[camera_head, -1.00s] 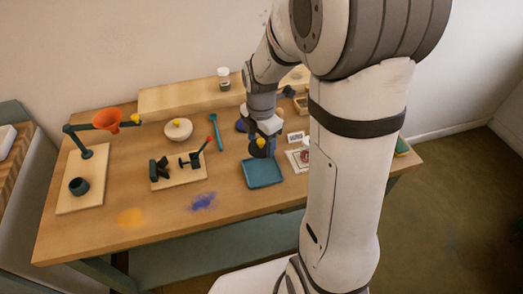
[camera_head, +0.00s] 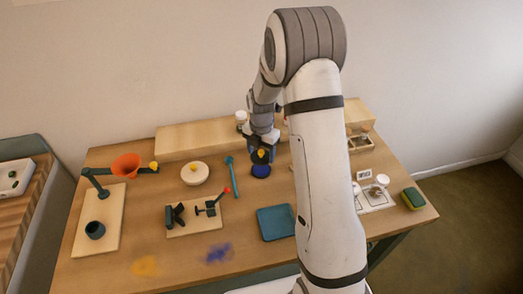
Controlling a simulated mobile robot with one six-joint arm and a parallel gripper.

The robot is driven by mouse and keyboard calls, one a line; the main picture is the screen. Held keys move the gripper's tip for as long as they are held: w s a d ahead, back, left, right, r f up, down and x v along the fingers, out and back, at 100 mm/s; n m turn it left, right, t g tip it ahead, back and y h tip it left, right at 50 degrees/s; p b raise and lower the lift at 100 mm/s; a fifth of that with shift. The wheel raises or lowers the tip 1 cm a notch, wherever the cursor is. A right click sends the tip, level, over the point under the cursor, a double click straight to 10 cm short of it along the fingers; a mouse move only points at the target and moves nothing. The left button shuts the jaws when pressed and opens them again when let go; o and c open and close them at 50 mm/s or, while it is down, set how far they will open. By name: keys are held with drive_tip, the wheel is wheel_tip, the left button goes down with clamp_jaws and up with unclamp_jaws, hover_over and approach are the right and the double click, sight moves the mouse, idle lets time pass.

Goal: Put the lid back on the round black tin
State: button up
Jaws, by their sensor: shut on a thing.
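The lid hides the tin's back part. I cannot tell whether lid and tin touch; the lid appears above and slightly behind the tin.
A blue tray (camera_head: 276,223) lies in front, empty. My arm hides part of the right side.

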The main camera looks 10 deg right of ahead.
drive_tip(key=shift+f+b, duration=1.55)
drive_tip(key=shift+f, duration=1.15)
drive_tip(key=shift+f+b, duration=0.15)
drive_tip(key=shift+b, duration=0.6)
idle(0.5)
drive_tip(key=o, duration=1)
drive_tip(key=shift+o, duration=0.7)
drive_tip(key=shift+o, duration=0.7)
drive_tip(key=shift+r+p, duration=1.9)
drive_tip(key=shift+r, duration=1.65)
